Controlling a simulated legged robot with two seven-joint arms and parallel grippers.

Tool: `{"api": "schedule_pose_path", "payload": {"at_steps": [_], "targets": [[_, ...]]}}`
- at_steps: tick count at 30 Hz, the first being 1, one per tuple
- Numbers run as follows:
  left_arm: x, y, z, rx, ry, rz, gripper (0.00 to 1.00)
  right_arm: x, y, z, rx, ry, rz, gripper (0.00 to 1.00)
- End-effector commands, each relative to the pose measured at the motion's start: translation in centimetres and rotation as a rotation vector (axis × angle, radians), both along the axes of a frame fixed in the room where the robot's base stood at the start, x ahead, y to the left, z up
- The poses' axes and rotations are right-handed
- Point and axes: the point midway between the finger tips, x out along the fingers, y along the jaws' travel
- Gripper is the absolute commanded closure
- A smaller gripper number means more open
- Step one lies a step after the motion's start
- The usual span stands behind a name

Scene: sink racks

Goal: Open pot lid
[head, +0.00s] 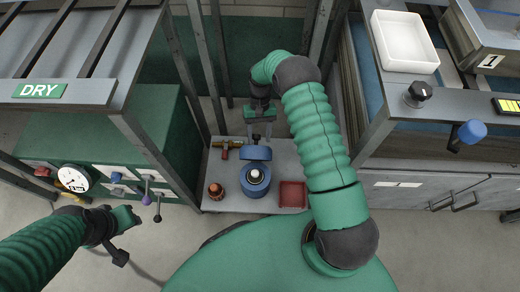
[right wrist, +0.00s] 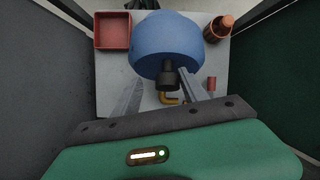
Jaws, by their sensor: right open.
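The blue pot (head: 255,185) stands on a low grey table, with a pale round item showing in its middle. Its blue lid (head: 255,153) appears tilted up at the pot's far side. My right gripper (head: 260,137) is just beyond the lid, fingers apart. In the right wrist view the blue lid (right wrist: 165,40) shows with a black knob (right wrist: 169,77) pointing towards my open fingers (right wrist: 164,92). The knob lies between or just ahead of them; contact cannot be told. My left gripper (head: 128,217) is far left, away from the pot; its finger opening is unclear.
The grey table (head: 226,202) also holds a red tray (head: 292,195), an orange-brown bottle (head: 216,191) and a yellow-and-red tool (head: 226,146). A DRY rack (head: 75,92) stands left; a counter with a white tray (head: 404,42) stands right. Metal posts flank the table.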

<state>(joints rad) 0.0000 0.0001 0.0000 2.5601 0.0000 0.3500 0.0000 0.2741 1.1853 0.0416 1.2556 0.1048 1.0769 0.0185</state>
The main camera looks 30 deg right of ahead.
Motion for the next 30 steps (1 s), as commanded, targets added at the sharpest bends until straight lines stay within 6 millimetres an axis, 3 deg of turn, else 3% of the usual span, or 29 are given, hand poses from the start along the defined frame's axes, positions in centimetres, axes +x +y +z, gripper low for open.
{"api": "schedule_pose_path", "payload": {"at_steps": [1,3,10,22,30], "targets": [[0.0,0.0,1.4,0.000,0.000,0.000,0.64,-1.7,0.9,0.7,0.005,0.018,0.004,0.50],[0.0,0.0,2.2,0.000,0.000,0.000,0.64,-3.3,1.7,0.8,0.005,0.018,0.004,0.50],[0.0,0.0,3.6,0.000,0.000,0.000,0.64,-6.9,3.6,0.7,0.004,0.017,0.004,0.50],[0.0,0.0,3.7,0.000,0.000,0.000,0.64,-7.5,3.9,0.6,0.003,0.016,0.004,0.50],[0.0,0.0,5.0,0.000,0.000,0.000,0.64,-6.6,3.3,2.7,0.003,0.013,0.003,0.50]]}}
